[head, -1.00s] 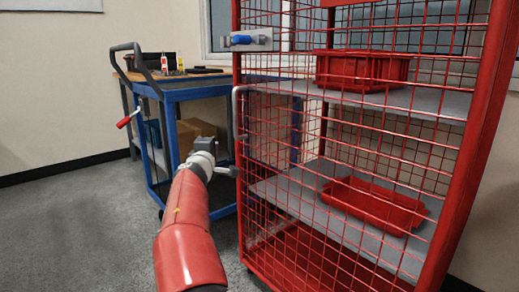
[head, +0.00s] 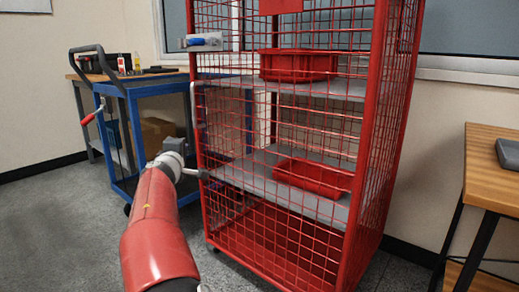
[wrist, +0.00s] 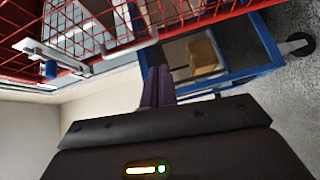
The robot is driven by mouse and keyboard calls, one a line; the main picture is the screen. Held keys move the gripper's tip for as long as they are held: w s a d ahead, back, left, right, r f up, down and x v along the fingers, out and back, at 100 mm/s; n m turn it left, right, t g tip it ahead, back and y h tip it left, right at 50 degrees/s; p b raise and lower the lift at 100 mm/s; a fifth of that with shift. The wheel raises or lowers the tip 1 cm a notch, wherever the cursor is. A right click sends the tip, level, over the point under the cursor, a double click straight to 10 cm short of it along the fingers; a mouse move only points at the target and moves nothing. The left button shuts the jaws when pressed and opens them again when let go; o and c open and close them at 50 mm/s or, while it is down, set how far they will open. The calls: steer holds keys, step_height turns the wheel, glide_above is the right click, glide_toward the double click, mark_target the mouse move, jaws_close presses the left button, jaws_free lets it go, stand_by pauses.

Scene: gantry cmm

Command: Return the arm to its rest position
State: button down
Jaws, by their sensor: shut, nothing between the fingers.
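My gripper (wrist: 158,86) shows in the wrist view with its two dark fingers together and nothing between them. In the head view my red arm reaches forward from the bottom left, and its grey wrist end (head: 174,148) is beside the left edge of a red mesh cage trolley (head: 375,150). The fingertips are too small to make out there. The cage's grey handle (head: 194,112) is just above and right of the wrist. It also shows in the wrist view (wrist: 130,46), apart from the fingers.
Red bins sit on the cage's upper shelf (head: 300,66) and middle shelf (head: 312,177). A blue cart (head: 160,88) stands behind my arm on the left. A wooden table (head: 492,165) is at the right. A blue-handled latch (head: 203,42) sticks out at the cage's upper left. Floor at the left is clear.

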steer(key=s+d+f+m+g+h, duration=0.1)
steer(key=s+d+m+g, duration=0.1)
steer(key=d, duration=0.8)
steer(key=s+d+f+m+g+h, duration=0.1)
steer(key=d+m, duration=0.4)
steer(key=d, duration=0.6)
steer(key=s+d+f+m+g+h, duration=0.2)
steer(key=d+m+g, duration=0.1)
steer(key=d, duration=0.8)
steer(key=shift+s+d+f+m, duration=0.15)
steer(key=shift+s+f+m, duration=0.15)
steer(key=shift+m, duration=0.1)
steer(key=s+d+f+m+g+y, duration=0.15)
steer(key=s+d, duration=0.25)
steer(key=s, duration=0.6)
steer(key=s+d+f+m+g+y, duration=0.1)
steer(key=s+d+f+m+g, duration=0.25)
steer(key=s, duration=0.55)
steer(key=s+a+f+m+y, duration=0.1)
steer(key=s+f, duration=0.2)
steer(key=s, duration=0.7)
steer(key=s+a+f, duration=0.1)
steer(key=s+f, duration=0.2)
steer(key=s, duration=0.6)
step_height(320, 180, up, 14)
steer(key=g+p, duration=0.1)
steer(key=p, duration=1.2)
steer(key=shift+s+f+p, duration=0.25)
steer(key=shift+s+p, duration=0.05)
steer(key=shift+s, duration=0.1)
